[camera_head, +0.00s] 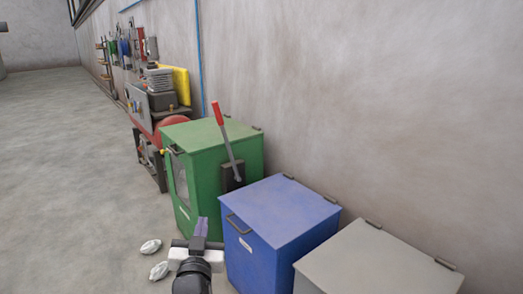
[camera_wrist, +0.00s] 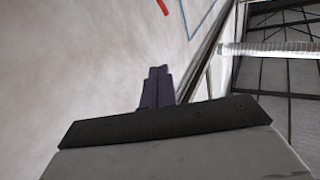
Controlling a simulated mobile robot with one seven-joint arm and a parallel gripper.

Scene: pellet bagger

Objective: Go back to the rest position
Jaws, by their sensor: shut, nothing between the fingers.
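My gripper (camera_head: 201,228) is at the lower middle of the head view, in front of the green cabinet and to the left of the blue bin. Its fingers point up and are closed together with nothing between them. In the wrist view my gripper (camera_wrist: 157,84) shows as two dark fingers side by side, shut, against the wall and ceiling. It appears apart from the things around it. No separate marker of a rest position shows.
A green cabinet (camera_head: 206,146) has a red-handled lever (camera_head: 223,135) on its side. A blue bin (camera_head: 275,222) and a grey bin (camera_head: 375,262) stand to the right along the wall. Two small white bags (camera_head: 151,247) lie on the floor. The floor at left is clear.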

